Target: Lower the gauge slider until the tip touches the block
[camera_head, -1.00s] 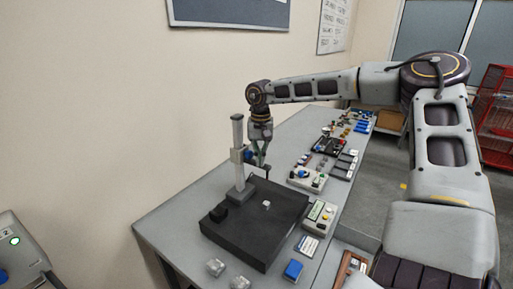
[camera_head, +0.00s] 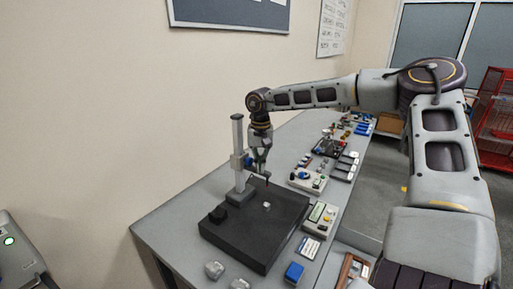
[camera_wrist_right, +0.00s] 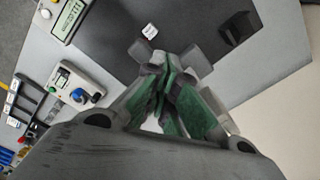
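The gauge stand is a pale upright column (camera_head: 239,150) at the back of a black base plate (camera_head: 255,240). The gauge slider (camera_head: 248,160), with a blue part, sits partway up the column; its arm reaches right to a thin dark tip (camera_head: 267,183). The small white block (camera_head: 266,206) lies on the plate below the tip, with a visible gap; it also shows in the wrist view (camera_wrist_right: 149,31). My right gripper (camera_head: 258,170) is at the slider, its green-padded fingers (camera_wrist_right: 165,75) close together and seemingly shut on it. The fingers partly hide the slider. My left gripper is not in view.
Control boxes (camera_head: 307,179) and small parts line the bench to the right. Clear pieces (camera_head: 214,269) and a blue box (camera_head: 293,272) lie in front. The wall is close on the left.

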